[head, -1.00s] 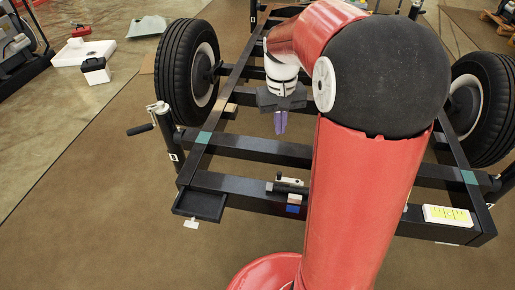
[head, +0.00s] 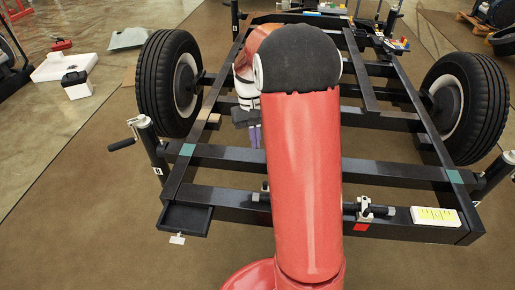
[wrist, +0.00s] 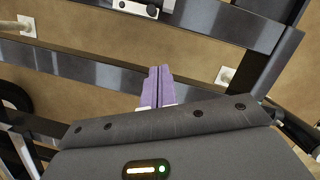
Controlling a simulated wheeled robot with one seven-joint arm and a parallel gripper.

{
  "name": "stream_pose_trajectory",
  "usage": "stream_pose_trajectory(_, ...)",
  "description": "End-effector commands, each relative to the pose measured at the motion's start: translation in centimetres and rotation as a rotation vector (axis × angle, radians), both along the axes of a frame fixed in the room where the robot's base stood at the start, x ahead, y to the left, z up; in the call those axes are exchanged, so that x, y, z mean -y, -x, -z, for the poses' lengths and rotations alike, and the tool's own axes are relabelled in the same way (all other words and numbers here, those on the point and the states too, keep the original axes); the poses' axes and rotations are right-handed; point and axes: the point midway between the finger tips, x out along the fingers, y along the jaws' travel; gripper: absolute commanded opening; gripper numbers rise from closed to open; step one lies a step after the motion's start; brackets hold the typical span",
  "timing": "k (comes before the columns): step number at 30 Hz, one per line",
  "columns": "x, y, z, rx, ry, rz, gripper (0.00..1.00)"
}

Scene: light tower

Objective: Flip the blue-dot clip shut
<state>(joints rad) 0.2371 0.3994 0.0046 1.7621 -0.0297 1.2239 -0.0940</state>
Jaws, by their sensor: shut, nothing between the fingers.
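My gripper (head: 254,137) hangs over the black trailer frame (head: 240,154), left of my red arm. Its purple fingers are shut with nothing between them, and they also show in the wrist view (wrist: 158,86). The blue-dot clip is hidden behind my arm in the head view. A silver and black clip (head: 372,209) with a red mark (head: 362,227) below it shows on the front beam, right of my arm. In the wrist view a silver plate with dark holes (wrist: 136,8) sits at the top edge; I cannot tell which part it is.
Wheels stand at the left (head: 168,85) and right (head: 467,107) of the frame. A black tray (head: 186,219) is at the front left corner and a yellow-white label block (head: 435,216) at the front right. A jack with a crank (head: 146,138) stands at left.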

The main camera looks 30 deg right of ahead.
Motion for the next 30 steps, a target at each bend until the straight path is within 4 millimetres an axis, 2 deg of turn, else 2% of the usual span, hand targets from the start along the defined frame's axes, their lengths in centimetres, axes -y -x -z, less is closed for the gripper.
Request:
stream_pose_trajectory(9,-0.2,1.7,6.7,-0.005,-0.001,0.001,0.0)
stream_pose_trajectory(12,-0.3,2.4,8.2,-0.003,-0.001,0.001,0.0)
stream_pose_trajectory(15,-0.5,4.1,7.8,0.0,-0.001,0.001,0.0)
stream_pose_trajectory(19,-0.7,5.3,7.9,0.0,-0.001,0.0,0.0)
stream_pose_trajectory(30,-0.8,6.0,7.9,0.001,0.0,0.0,0.0)
